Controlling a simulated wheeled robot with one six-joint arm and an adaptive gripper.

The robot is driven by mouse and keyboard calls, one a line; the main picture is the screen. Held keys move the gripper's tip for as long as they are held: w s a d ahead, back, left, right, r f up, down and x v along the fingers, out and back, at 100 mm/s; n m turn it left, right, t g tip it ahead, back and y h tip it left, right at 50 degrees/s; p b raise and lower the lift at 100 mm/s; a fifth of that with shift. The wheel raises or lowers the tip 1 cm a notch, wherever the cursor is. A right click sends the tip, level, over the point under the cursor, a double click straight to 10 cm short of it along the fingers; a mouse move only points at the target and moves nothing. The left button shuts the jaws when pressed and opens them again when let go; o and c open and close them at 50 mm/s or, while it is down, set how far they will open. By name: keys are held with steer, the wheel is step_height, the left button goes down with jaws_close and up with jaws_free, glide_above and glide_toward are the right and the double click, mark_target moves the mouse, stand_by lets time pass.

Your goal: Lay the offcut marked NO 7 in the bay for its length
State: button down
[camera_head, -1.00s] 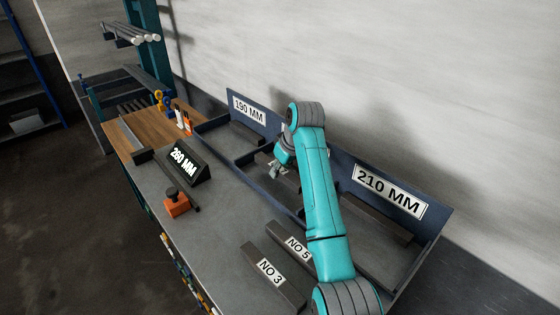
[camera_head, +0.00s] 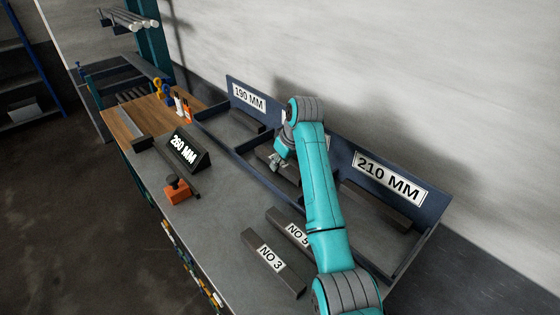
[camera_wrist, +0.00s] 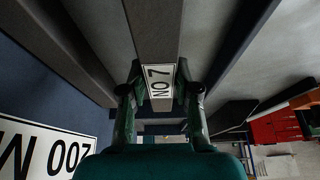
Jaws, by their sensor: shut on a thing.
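The dark grey offcut marked NO 7 (camera_wrist: 154,35) is between the fingers of my gripper (camera_wrist: 160,92) in the wrist view, its white label facing the camera. In the head view my gripper (camera_head: 279,160) is over the middle bay of the blue rack (camera_head: 238,158), partly hidden by my arm. An upside-down sign reading 200 M, cut off by the frame edge (camera_wrist: 42,148), stands beside it in the wrist view. Another grey bar (camera_wrist: 62,42) lies left of the held offcut. I cannot tell whether the offcut touches the bay floor.
Bays signed 190 MM (camera_head: 249,97) and 210 MM (camera_head: 388,181) lie either side. Offcuts NO 3 (camera_head: 257,247) and NO 5 (camera_head: 283,222) lie on the bench in front. A display (camera_head: 184,150) reads 260 MM, near an orange block (camera_head: 177,193).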

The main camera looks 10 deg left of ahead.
steer(key=shift+f, duration=0.35)
steer(key=c, duration=0.8)
jaws_free()
steer(key=shift+o, duration=0.2)
steer(key=v, duration=1.2)
